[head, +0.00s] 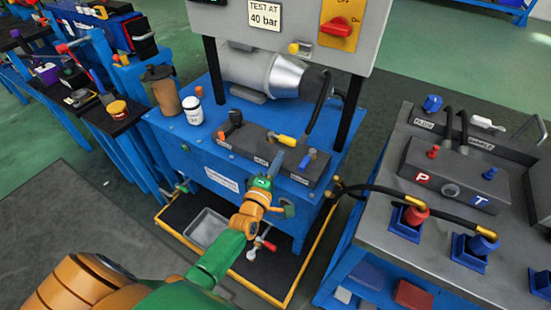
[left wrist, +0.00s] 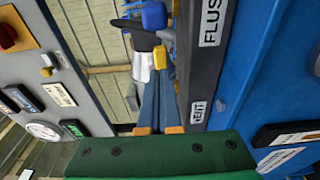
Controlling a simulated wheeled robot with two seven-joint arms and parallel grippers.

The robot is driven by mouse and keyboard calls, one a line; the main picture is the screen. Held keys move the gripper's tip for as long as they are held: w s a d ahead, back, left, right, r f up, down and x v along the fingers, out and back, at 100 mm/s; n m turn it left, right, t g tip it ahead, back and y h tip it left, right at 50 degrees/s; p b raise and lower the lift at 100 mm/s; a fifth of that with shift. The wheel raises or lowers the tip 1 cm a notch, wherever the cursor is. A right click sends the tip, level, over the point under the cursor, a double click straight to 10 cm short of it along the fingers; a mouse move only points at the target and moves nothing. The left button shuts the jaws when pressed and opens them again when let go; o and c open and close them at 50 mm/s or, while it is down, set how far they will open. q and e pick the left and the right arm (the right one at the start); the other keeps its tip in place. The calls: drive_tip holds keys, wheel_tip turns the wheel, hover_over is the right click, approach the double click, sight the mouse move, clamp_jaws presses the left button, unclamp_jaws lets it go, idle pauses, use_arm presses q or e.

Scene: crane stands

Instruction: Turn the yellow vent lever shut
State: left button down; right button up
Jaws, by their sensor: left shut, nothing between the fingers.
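The yellow vent lever (head: 287,140) sits on the dark valve block (head: 255,147) at the front of the blue stand. Its handle lies nearly level, running left to right. It also shows in the left wrist view (left wrist: 160,58), just beyond the fingertips. My left gripper (head: 279,157) is shut and empty, its blue-grey fingers close in front of the lever. In the left wrist view the fingers (left wrist: 160,82) lie together, pointing at the yellow handle. I cannot tell whether they touch it. My right gripper is not in view.
An orange lever (head: 233,118) and a blue lever (head: 308,158) flank the yellow one. A grey panel with a red switch (head: 337,27) stands above. White and brown containers (head: 192,111) stand at the left. A hose bench (head: 390,155) stands right.

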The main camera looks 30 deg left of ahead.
use_arm(q)
drive_tip(key=s+d+p, duration=0.1)
drive_tip(key=s+d, duration=0.6)
drive_tip(key=s, duration=0.1)
drive_tip(key=s+d+f+m+g+h+p, duration=0.25)
drive_tip(key=s+f+m+g+p, duration=0.35)
drive_tip(key=f+m, duration=0.45)
drive_tip(key=s+a+f+m+g+p, duration=0.1)
drive_tip(key=s+a+f+m+g, duration=0.1)
drive_tip(key=s, duration=0.7)
drive_tip(key=s+a+f+m+g+y+p, duration=0.1)
drive_tip(key=s+a+f+m+g, duration=0.1)
drive_tip(key=s+f+m+g, duration=0.3)
drive_tip(key=s+a+f+m+g+p, duration=0.1)
drive_tip(key=s+a+f+m+g, duration=0.2)
drive_tip(key=s, duration=1)
wheel_tip(320, 180, down, 3)
drive_tip(key=shift+s+f+m+g, duration=0.1)
drive_tip(key=shift+s+m+g, duration=0.3)
drive_tip(key=shift+m+g, duration=0.1)
